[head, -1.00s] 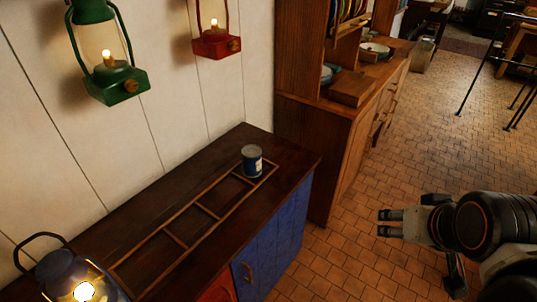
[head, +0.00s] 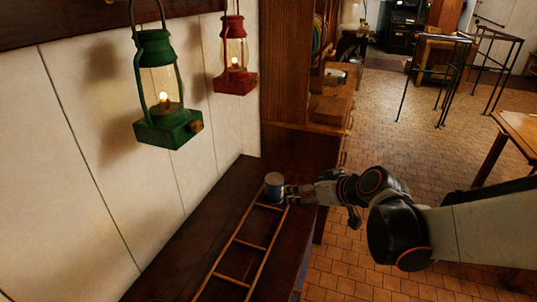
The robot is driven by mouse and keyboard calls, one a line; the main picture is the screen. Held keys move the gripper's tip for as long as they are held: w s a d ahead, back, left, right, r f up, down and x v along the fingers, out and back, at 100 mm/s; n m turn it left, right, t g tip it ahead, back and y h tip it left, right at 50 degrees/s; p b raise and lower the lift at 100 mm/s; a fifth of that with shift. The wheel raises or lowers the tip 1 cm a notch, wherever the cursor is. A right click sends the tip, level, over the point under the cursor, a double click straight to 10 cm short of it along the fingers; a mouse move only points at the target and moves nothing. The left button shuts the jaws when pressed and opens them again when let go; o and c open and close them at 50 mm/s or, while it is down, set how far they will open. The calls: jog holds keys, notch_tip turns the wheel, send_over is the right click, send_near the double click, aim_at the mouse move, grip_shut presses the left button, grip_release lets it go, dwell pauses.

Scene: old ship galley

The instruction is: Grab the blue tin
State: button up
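The blue tin (head: 273,190) stands upright in the head view, at the far end of the dark wooden cabinet top. It has a pale lid and sits at the end compartment of a low wooden divider frame. My gripper (head: 290,193) reaches in from the right, level with the tin. Its fingertips are at the tin's right side, touching or very near it. The fingers are small and partly overlapped, so I cannot tell whether they are open or closed on it.
The divider frame (head: 252,245) runs along the cabinet top (head: 170,272). A green lantern (head: 167,125) and a red lantern (head: 235,82) hang by the wall above. A tall wooden dresser (head: 300,145) stands just behind the tin. Open tiled floor (head: 390,125) lies to the right.

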jog(key=w+f+n+t+y, duration=0.2)
jog(key=w+f, duration=0.5)
jog(key=w, duration=0.2)
jog(key=b, duration=0.2)
send_near(277, 180)
jog(key=shift+t+y, duration=0.4)
jog(key=w+a+f, duration=0.1)
jog(key=w, duration=0.1)
jog(key=w+a+f, duration=0.2)
jog(key=shift+r+b+x, duration=0.2)
jog(key=shift+b+x, duration=0.75)
jog(key=shift+x, duration=2)
jog(key=shift+w+d, duration=0.1)
jog(key=shift+w, duration=0.05)
jog(key=c, duration=1.5)
